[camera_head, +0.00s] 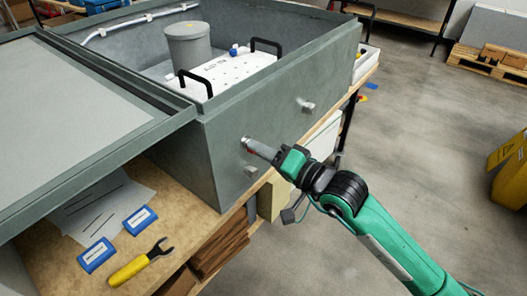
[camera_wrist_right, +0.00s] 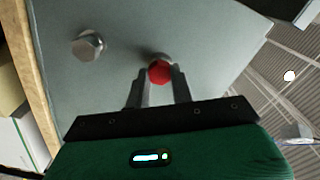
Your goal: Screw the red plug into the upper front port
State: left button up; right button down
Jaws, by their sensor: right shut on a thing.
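My right gripper (camera_head: 248,144) is at the front wall of the grey analyser box (camera_head: 270,105), its fingers pointing at the wall. In the right wrist view the fingers (camera_wrist_right: 160,88) are shut on the red plug (camera_wrist_right: 160,72). A rounded metal port (camera_wrist_right: 161,57) shows just behind the plug, against the wall. The plug lines up closely with it; I cannot tell whether it has entered the thread. A second hex metal fitting (camera_wrist_right: 88,45) stands on the same wall, nearer the wooden edge. My left gripper is not in view.
A metal fitting (camera_head: 307,107) sticks out farther right on the wall. The open lid (camera_head: 70,110) lies at left. A yellow wrench (camera_head: 140,262), blue boxes (camera_head: 97,255) and papers (camera_head: 105,205) lie on the wooden bench (camera_head: 190,222). The floor at right is mostly clear.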

jog(key=c, duration=1.9)
grip_release()
grip_shut()
jog(key=m+p, duration=1.7)
jog(key=m, duration=0.7)
jog(key=shift+a+f, duration=0.1)
jog(key=o, duration=0.6)
grip_release()
jog(key=shift+c, duration=0.2)
